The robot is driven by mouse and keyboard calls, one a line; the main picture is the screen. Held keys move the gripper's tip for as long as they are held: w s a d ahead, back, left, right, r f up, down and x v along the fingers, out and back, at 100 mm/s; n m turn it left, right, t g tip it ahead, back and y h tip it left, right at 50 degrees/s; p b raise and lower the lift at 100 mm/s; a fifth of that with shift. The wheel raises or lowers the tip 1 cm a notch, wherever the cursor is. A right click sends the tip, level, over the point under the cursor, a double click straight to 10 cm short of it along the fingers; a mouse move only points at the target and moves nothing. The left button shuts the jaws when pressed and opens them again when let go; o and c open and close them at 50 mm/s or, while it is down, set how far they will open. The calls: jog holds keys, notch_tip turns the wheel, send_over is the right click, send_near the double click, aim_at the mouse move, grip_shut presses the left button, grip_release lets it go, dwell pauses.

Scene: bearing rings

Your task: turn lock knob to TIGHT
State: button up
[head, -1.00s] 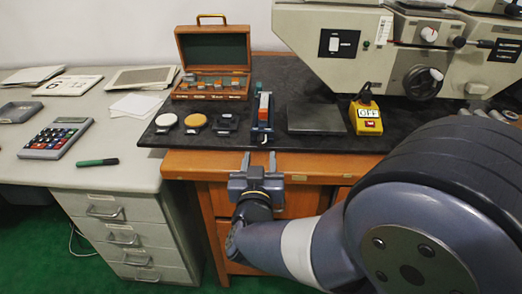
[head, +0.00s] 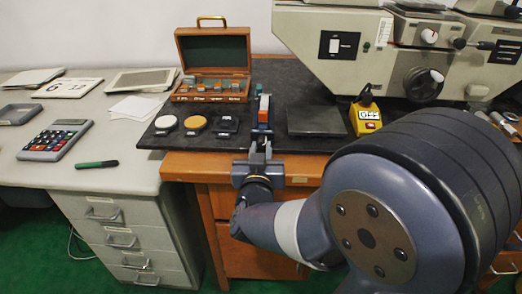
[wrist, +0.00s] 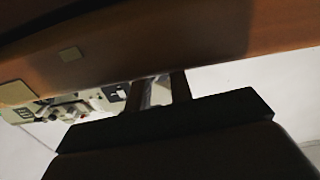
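A small blue-grey bench fixture (head: 262,116) with a red-orange top stands at the front edge of the dark bench top. I cannot make out a separate lock knob or any TIGHT marking. My gripper (head: 260,150) is at the fixture's front end, just off the table edge. In the wrist view, my two fingers (wrist: 160,90) stand apart with a small pale-grey thing (wrist: 155,92) between them. I cannot tell whether they press on it. The fixture's lower front is hidden by my gripper.
An open wooden case (head: 212,85) and several round and square pieces stand left of the fixture. A grey plate (head: 315,121) and a yellow OFF box (head: 366,116) lie right. A large beige machine (head: 340,40) overhangs the back right.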

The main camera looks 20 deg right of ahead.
grip_shut()
jog(key=shift+f+m+b, duration=0.15)
jog(key=shift+m+b, duration=0.85)
jog(key=shift+m, duration=0.5)
jog(key=o, duration=0.5)
grip_release()
jog(key=p+v, duration=0.2)
jog(key=v, duration=0.8)
jog(key=shift+s+a, duration=0.2)
jog(key=shift+s, duration=0.15)
